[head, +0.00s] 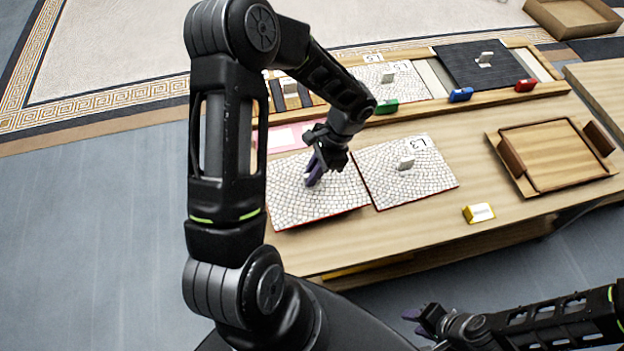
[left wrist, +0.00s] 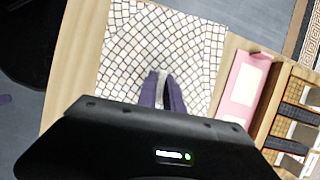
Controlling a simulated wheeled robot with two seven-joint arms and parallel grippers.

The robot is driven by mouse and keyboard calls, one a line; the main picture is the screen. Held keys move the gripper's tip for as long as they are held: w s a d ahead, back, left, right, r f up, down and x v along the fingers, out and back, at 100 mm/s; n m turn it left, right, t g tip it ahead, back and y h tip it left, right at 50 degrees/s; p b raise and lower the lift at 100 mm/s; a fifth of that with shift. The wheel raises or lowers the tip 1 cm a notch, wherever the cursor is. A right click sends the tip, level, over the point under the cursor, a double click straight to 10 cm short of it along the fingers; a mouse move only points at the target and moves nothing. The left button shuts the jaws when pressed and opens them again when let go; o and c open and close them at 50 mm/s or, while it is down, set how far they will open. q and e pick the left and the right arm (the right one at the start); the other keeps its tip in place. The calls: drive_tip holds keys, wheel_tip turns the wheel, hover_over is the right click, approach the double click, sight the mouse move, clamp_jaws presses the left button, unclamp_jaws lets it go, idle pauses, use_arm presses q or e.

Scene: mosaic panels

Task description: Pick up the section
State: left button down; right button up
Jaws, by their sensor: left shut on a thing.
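A white mosaic section (head: 290,200) with a cobbled pattern and a thin red edge is at the left front of the wooden table. My left gripper (head: 315,174) is over its middle, purple fingers pointing down, shut on its small grey handle. The left wrist view shows the same section (left wrist: 150,45) and the handle (left wrist: 161,78) between the fingers. I cannot tell whether the section is clear of the table. A second mosaic section (head: 430,180) with a label and grey handle lies beside it on the right. My right gripper (head: 417,322) is at the bottom, empty, its fingers apart.
A pink frame (head: 285,138) lies behind the section. A wooden tray (head: 550,155) stands at right; a yellow block (head: 479,213) sits near the front edge.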

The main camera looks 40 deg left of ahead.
use_arm(q)
wheel_tip(320, 180, up, 6)
drive_tip(key=shift+r, duration=0.15)
drive_tip(key=shift+p, duration=0.35)
drive_tip(key=shift+w+d+r, duration=0.2)
drive_tip(key=shift+w+d, duration=0.05)
drive_tip(key=shift+w, duration=0.05)
drive_tip(key=w+d+r+n+h+p, duration=0.2)
drive_tip(key=w+d+n+p, duration=0.4)
drive_tip(key=d, duration=0.6)
drive_tip(key=w+r+p, duration=0.1)
drive_tip(key=w+p, duration=0.1)
drive_tip(key=w, duration=0.1)
drive_tip(key=shift+w+d+r+n+g+h, duration=0.2)
drive_tip(key=shift+d+r+n+g+h, duration=0.1)
drive_tip(key=shift+r+n, duration=0.1)
